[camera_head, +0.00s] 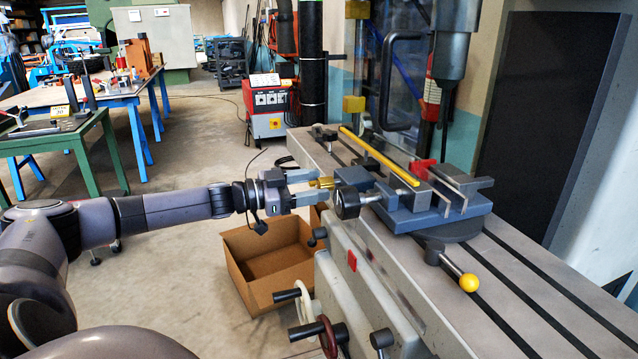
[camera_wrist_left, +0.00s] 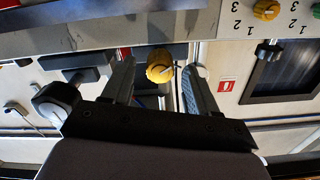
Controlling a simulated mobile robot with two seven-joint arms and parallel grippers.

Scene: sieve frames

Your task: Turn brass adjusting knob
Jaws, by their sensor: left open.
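The brass knob (camera_head: 321,183) sits at the left end of the blue-grey vise-like fixture (camera_head: 410,205) on the machine table. My left gripper (camera_head: 316,188) reaches in from the left with its jaws open, one finger on each side of the knob. In the left wrist view the brass knob (camera_wrist_left: 160,66) shows between the two spread fingertips (camera_wrist_left: 161,78), with a gap visible on both sides. My right gripper is not in view.
The slotted machine table (camera_head: 500,290) carries a yellow bar (camera_head: 380,158) and a yellow-tipped lever (camera_head: 468,282). Handwheels (camera_head: 325,335) stick out at its front. An open cardboard box (camera_head: 270,265) stands on the floor below my gripper.

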